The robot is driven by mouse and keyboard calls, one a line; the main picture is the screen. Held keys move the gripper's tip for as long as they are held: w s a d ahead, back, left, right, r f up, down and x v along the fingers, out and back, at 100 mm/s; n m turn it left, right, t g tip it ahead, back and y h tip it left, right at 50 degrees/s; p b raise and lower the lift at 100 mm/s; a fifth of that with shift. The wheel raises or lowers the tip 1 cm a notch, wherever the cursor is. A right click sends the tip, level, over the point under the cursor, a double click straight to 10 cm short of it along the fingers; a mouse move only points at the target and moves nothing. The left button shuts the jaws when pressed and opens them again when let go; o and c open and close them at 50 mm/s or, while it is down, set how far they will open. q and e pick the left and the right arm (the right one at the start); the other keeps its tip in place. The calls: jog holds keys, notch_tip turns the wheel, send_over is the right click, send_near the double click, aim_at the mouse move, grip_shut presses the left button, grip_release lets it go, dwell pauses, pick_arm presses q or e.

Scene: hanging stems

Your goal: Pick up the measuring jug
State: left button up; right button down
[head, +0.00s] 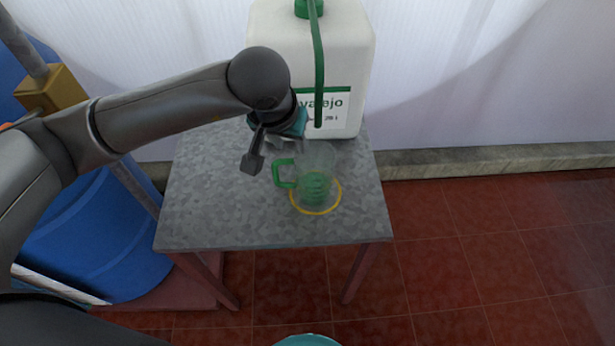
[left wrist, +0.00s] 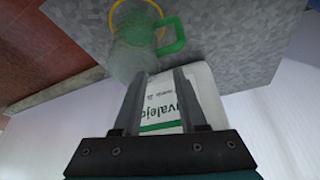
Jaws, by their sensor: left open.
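The measuring jug (head: 316,174) is clear with a green handle and green markings. It stands upright on a yellow ring on the grey table, its handle pointing left in the head view. My left gripper (head: 268,160) is open and empty, just behind and left of the jug's handle in the head view. In the left wrist view its two fingers (left wrist: 164,78) are apart, with the handle beyond their tips. My right gripper is not in view.
A large white canister (head: 352,65) with a green cap and green hose stands at the back of the table (head: 210,215), close behind my left gripper. A blue barrel (head: 85,240) is at the left. The table's left and front areas are clear.

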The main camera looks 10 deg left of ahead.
aim_at(296, 153)
pick_arm(q)
jog(key=b+x, duration=0.1)
jog(key=x, duration=0.5)
jog(key=shift+w+d+f, duration=0.15)
jog(key=shift+d+f, duration=0.05)
grip_shut()
dwell(1.3)
